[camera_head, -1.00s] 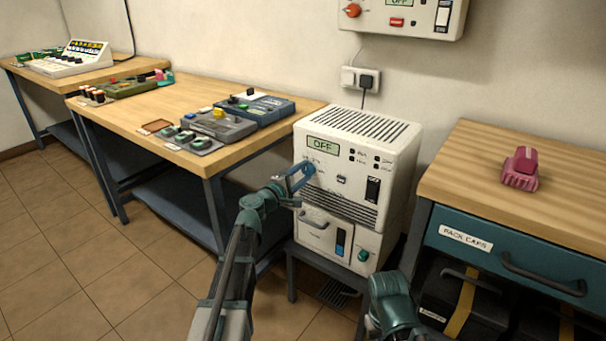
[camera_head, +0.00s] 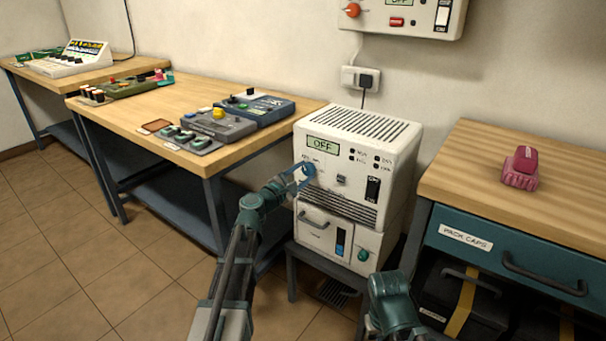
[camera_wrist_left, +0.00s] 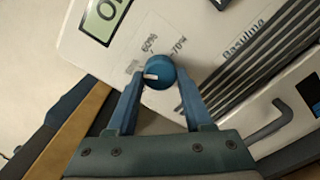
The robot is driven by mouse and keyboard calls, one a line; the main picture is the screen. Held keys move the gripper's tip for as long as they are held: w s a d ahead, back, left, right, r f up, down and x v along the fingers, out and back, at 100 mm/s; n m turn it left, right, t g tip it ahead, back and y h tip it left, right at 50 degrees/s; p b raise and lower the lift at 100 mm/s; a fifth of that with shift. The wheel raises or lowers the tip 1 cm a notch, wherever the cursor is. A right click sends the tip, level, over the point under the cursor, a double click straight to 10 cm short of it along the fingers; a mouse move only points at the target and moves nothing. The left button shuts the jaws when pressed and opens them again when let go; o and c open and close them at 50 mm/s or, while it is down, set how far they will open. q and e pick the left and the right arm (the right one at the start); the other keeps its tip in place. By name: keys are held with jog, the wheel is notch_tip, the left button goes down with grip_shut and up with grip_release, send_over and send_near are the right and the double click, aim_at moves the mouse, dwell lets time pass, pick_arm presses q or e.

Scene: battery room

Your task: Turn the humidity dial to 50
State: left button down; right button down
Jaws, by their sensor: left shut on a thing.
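The humidity dial (camera_head: 310,170) is a small round blue knob on the front of a white box unit (camera_head: 365,150), left of centre below the display. The display (camera_head: 322,145) reads OFF. My left gripper (camera_head: 305,172) is shut on the dial. In the left wrist view the fingers (camera_wrist_left: 157,80) sit on either side of the dial (camera_wrist_left: 160,70). Its white pointer mark (camera_wrist_left: 150,76) points left in that view. Small percent labels (camera_wrist_left: 148,43) are printed around it; the 70% one is readable. Part of my right arm shows at the bottom, without visible fingers.
A wooden bench with devices (camera_head: 235,120) stands to the left. A teal-drawer bench (camera_head: 450,185) with a pink object (camera_head: 521,168) stands to the right. A second white unit with a handle (camera_head: 330,240) sits below the dial's unit. A wall box (camera_head: 400,15) hangs above.

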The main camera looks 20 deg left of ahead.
pick_arm(q)
jog(key=shift+a, duration=0.1)
dwell(0.3)
jog(key=shift+c, duration=1.5)
grip_release()
jog(key=v, duration=1.3)
jog(key=shift+s, duration=0.4)
